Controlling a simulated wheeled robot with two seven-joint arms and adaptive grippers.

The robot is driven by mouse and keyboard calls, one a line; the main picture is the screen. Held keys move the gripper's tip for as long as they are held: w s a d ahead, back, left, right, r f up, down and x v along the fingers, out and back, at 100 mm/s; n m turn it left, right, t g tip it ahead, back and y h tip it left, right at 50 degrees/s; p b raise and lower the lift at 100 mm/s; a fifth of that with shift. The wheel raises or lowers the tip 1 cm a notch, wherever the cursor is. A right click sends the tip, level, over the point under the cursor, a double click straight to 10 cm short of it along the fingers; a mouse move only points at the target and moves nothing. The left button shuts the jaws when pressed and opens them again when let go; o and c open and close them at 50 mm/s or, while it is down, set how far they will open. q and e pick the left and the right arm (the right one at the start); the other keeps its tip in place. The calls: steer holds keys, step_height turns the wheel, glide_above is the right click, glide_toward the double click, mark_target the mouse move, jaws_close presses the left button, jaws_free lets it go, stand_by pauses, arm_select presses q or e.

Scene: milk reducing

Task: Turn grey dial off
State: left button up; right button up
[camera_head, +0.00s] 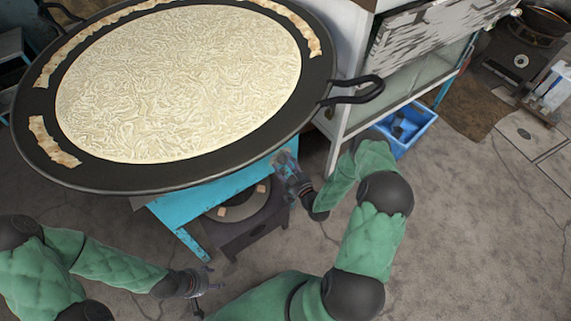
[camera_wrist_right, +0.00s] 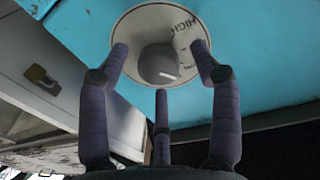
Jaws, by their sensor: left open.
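The grey dial (camera_wrist_right: 158,65) sits at the centre of a round white plate (camera_wrist_right: 137,28) with the word HIGH, on a turquoise panel (camera_wrist_right: 270,50), in the right wrist view. My right gripper (camera_wrist_right: 163,68) is open, its three fingers spread around the dial with gaps on both sides. I cannot tell whether the lower finger touches anything. In the head view my right gripper (camera_head: 283,165) is at the right side of the turquoise stand (camera_head: 190,208); the dial is hidden there. My left gripper (camera_head: 212,279) is open and empty, low over the floor.
A large black pan (camera_head: 95,180) of pale milky liquid lies over the stand. Its looped handle (camera_head: 355,90) juts out above my right arm. A dark burner (camera_head: 240,225) stands beneath. A white cabinet (camera_head: 345,75) and blue crate (camera_head: 415,130) are to the right. Floor at lower right is clear.

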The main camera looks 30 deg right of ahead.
steer(key=c, duration=1.1)
steer(key=shift+r+m, duration=0.1)
steer(key=shift+m, duration=0.2)
steer(key=m, duration=0.3)
steer(key=shift+w+d+m, duration=0.1)
steer(key=shift+m, duration=0.2)
steer(key=shift+d+r+m, duration=0.1)
steer(key=shift+m, duration=1.6)
steer(key=shift+d, duration=0.1)
